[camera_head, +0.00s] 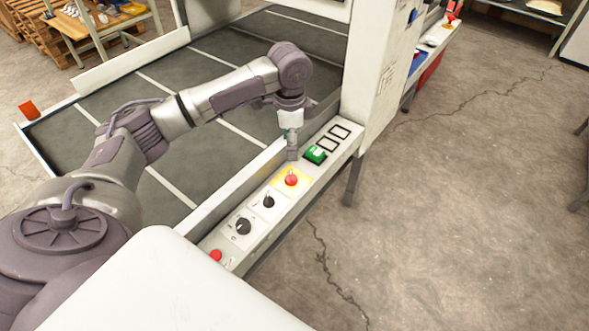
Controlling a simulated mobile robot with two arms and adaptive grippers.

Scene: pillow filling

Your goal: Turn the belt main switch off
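A light grey control panel (258,239) runs along the edge of the belt (175,150). Two black rotary switches, a larger one (243,226) and a smaller one (268,202), sit on it. I cannot tell from labels which is the belt main switch, and their exact settings are too small to read. My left gripper (292,153) points down at the panel's inner edge, beside the green button and beyond the rotary switches, apart from both. Its fingers are small and seen edge-on, so their opening is unclear. My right gripper is out of view.
The panel also carries a red mushroom button (291,179) on yellow, a green button (315,154), two black frames and a red button (216,255) at the near end. A tall white cabinet (375,70) stands at the far end. Open floor lies to the right.

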